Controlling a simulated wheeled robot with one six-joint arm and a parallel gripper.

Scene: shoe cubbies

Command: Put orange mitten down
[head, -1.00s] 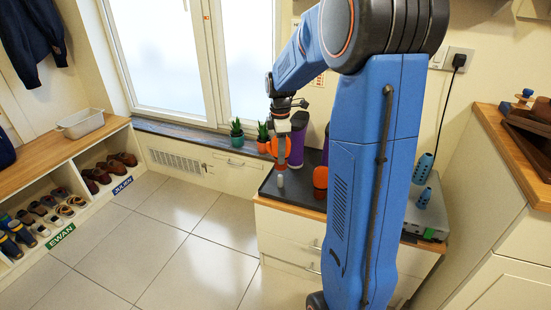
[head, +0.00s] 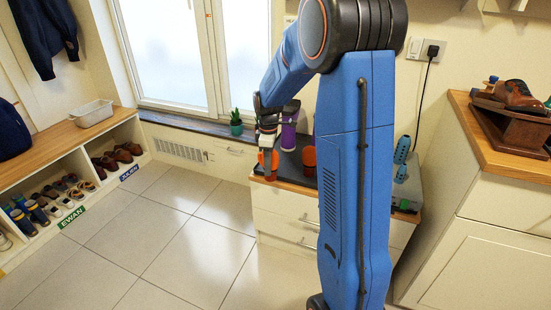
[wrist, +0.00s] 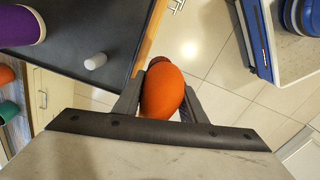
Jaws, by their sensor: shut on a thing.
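The orange mitten (wrist: 162,92) is between the fingers of my gripper (wrist: 162,84) in the wrist view, and the gripper is shut on it. It hangs beside the edge of the dark top (wrist: 95,28), with floor tiles showing beyond it. In the head view the mitten (head: 267,162) shows below my gripper (head: 267,146), at the left end of the drawer cabinet (head: 285,205). My arm hides part of the cabinet top.
A small white cylinder (wrist: 95,62) and a purple tumbler (wrist: 22,25) stand on the dark top. Another orange object (head: 309,158) is there, partly hidden. A potted plant (head: 236,124) stands on the windowsill. Shoe cubbies (head: 60,190) are at left. The tiled floor (head: 170,240) between is clear.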

